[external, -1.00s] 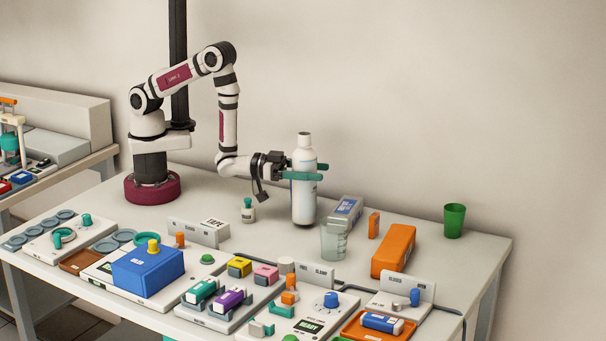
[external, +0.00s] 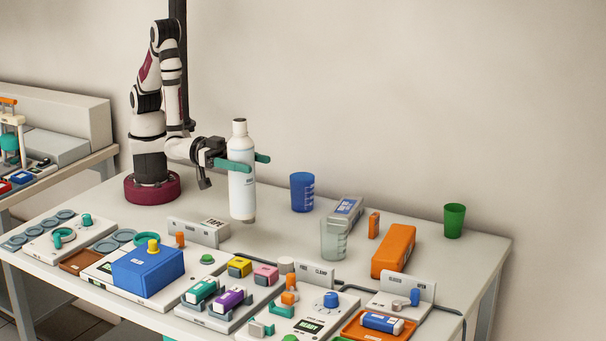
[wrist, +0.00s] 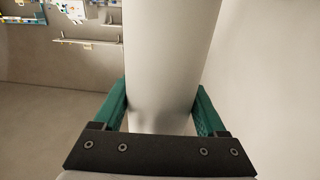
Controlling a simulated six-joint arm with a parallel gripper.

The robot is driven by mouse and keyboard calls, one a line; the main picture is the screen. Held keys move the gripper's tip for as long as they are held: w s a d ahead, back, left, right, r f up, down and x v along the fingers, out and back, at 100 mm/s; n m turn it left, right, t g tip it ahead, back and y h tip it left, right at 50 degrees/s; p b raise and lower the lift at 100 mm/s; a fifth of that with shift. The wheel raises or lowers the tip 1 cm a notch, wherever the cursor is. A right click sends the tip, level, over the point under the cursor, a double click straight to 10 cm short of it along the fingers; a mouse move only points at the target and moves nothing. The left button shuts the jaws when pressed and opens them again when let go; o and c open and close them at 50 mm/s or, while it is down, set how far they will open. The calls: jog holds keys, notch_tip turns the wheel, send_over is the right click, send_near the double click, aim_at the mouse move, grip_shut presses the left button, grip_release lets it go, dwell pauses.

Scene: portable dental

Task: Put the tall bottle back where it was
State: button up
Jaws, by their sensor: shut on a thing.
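The tall white bottle (external: 242,195) with a grey-white cap is upright in my gripper (external: 249,162), to the right of my arm's base. The teal fingers are shut around its upper body, one on each side. In the wrist view the bottle (wrist: 168,65) fills the middle between the two fingers (wrist: 160,108). Its base looks slightly above the table, but the exact gap is hard to tell. The small bottle seen earlier is now hidden, apparently behind the tall one.
Bare table (external: 275,235) lies right of the bottle.

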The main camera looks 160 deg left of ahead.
jog(key=d+r+t+h, duration=0.1)
jog(key=d, duration=0.3)
jog(key=a+f, duration=1)
jog(key=a, duration=0.1)
jog(key=shift+w+f+m, duration=0.25)
jog(key=shift+m, duration=0.15)
jog(key=shift+f, duration=0.15)
jog(key=o, duration=1.5)
jog(key=shift+o, duration=0.2)
